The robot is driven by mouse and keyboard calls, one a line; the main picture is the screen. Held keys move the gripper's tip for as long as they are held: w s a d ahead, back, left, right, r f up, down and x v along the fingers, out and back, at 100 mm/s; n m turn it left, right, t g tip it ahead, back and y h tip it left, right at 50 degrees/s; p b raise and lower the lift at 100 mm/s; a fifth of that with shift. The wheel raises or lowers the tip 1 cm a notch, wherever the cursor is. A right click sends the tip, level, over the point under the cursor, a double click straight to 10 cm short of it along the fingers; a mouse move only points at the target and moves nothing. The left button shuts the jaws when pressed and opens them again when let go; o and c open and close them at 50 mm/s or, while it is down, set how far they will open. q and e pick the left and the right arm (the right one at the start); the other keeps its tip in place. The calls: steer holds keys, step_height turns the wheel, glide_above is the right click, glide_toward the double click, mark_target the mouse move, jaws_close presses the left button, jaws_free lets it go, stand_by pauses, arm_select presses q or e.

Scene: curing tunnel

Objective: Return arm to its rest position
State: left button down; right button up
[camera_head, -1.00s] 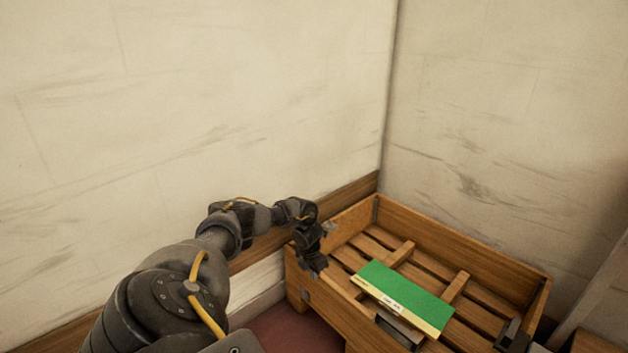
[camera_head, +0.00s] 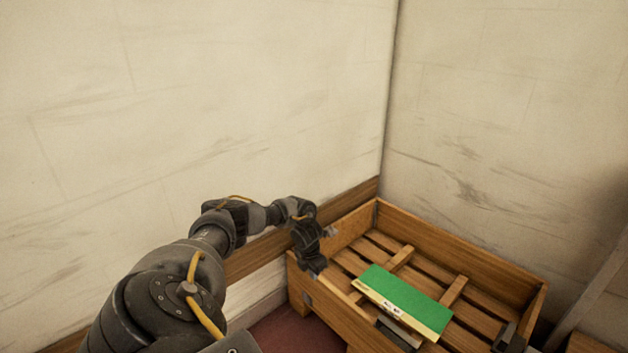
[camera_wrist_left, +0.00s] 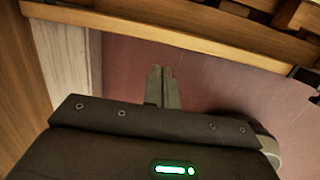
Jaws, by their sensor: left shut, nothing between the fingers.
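My left arm comes in from the left in the head view and reaches to the near left corner of a wooden slatted crate. My left gripper (camera_head: 316,268) is beside the crate's left wall and points downward. In the left wrist view its two fingers (camera_wrist_left: 161,86) are together with nothing between them, over the reddish floor. My right gripper is not in view.
The wooden crate (camera_head: 455,240) stands in the corner of two pale walls (camera_head: 200,100). Reddish floor (camera_head: 295,335) shows left of the crate.

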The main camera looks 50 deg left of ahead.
arm_select(q)
steer(key=r, duration=0.3)
steer(key=w+r, duration=0.1)
steer(key=r, duration=0.1)
steer(key=shift+a+p, duration=0.35)
steer(key=shift+p, duration=0.05)
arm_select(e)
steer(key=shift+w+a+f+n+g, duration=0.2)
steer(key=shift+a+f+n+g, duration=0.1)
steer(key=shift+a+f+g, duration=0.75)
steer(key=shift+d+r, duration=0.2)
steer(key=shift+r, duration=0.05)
